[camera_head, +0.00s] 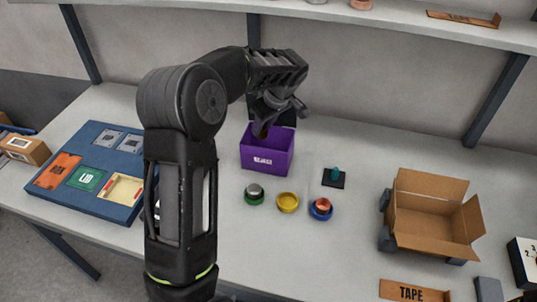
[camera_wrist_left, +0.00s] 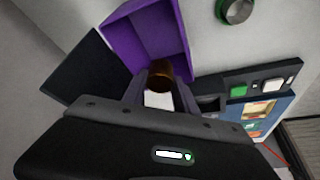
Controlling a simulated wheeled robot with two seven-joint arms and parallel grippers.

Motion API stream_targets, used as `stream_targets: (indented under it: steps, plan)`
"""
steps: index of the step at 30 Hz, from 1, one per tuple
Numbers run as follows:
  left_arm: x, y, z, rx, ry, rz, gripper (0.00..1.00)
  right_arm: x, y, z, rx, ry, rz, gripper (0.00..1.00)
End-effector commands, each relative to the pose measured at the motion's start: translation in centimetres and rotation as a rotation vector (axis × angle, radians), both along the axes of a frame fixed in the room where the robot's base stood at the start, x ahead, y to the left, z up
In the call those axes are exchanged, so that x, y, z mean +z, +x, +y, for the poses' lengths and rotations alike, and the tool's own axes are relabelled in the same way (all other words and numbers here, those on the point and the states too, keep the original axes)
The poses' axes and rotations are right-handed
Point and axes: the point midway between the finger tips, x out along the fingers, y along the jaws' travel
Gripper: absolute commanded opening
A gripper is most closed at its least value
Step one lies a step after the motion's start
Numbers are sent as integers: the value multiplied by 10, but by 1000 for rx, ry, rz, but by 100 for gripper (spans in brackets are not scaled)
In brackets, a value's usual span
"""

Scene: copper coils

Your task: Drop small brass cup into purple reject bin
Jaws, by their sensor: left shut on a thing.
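The purple reject bin (camera_head: 267,158) stands on the table near the back middle, with a white label on its front. In the left wrist view its purple inside (camera_wrist_left: 150,30) shows just beyond the fingers. My left gripper (camera_head: 266,122) is over the bin, pointing down, and is shut on the small brass cup. The cup (camera_wrist_left: 159,75) looks dark brown-gold between the fingertips in the left wrist view. In the head view a dark brown bit of it (camera_head: 261,131) shows at the bin's opening; its exact height there is hard to tell. My right gripper is not in view.
In front of the bin stand a green dish with a grey piece (camera_head: 254,194), a yellow dish (camera_head: 288,202) and a blue dish with a reddish piece (camera_head: 321,209). An open cardboard box (camera_head: 432,222) is at right, a blue board (camera_head: 93,170) at left.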

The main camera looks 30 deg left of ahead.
Motion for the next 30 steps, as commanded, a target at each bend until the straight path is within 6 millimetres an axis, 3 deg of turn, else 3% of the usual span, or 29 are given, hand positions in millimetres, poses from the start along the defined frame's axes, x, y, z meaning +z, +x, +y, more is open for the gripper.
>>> stream_targets:
  steps: [4, 14, 15, 24, 30]
  plan:
    - [-14, 0, 0, 0, 0, -1, 0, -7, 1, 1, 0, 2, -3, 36]
    - [-16, 0, 0, 0, 0, -1, 0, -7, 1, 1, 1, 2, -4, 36]
    - [-16, 0, 0, 0, 0, -1, 35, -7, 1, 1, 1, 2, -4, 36]
    - [-16, 0, 0, 0, 0, -1, 60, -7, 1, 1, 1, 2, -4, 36]
    - [-16, 0, 0, 0, 0, -1, 60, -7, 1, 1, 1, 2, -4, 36]
